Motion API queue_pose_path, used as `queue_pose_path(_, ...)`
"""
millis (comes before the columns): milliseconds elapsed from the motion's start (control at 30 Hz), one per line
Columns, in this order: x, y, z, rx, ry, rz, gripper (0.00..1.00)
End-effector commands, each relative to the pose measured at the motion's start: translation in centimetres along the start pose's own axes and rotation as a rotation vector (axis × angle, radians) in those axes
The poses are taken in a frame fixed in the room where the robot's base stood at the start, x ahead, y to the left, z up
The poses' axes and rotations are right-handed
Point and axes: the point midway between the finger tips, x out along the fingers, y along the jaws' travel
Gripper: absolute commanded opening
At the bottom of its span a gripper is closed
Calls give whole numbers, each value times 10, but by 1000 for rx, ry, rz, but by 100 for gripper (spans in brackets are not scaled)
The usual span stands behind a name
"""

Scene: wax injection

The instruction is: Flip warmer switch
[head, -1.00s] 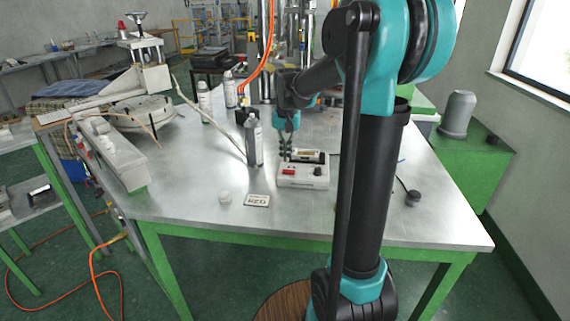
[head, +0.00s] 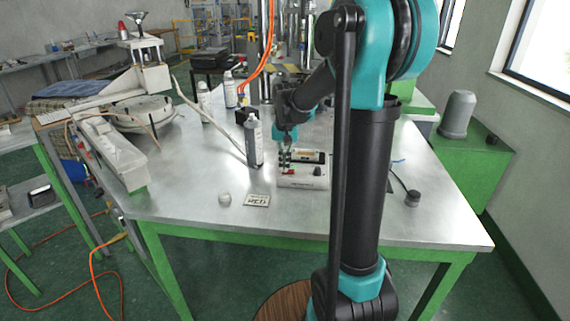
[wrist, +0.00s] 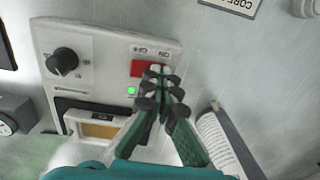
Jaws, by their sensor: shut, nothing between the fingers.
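The warmer (head: 307,182) is a pale box on the metal table. In the wrist view its panel (wrist: 103,46) carries a black knob (wrist: 63,61), a red rocker switch (wrist: 140,67) and a lit green light (wrist: 131,91). OFF and ON labels stand beside the switch. My gripper (wrist: 158,70) is shut and empty, with its fingertips over the end of the switch nearer the ON label, partly hiding it. They look in contact, but I cannot be sure. In the head view my gripper (head: 285,170) points down at the warmer's left part.
A printed label card (head: 257,200) and a small whitish cup (head: 225,199) lie at the front left. The table's front middle is clear.

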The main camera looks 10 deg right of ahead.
Motion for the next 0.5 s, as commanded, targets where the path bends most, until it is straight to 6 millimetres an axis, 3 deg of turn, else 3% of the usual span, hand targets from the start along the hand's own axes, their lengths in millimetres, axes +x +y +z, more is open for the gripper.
queue_pose_path(500, -5, 14, 0, 1, 0, -1, 0)
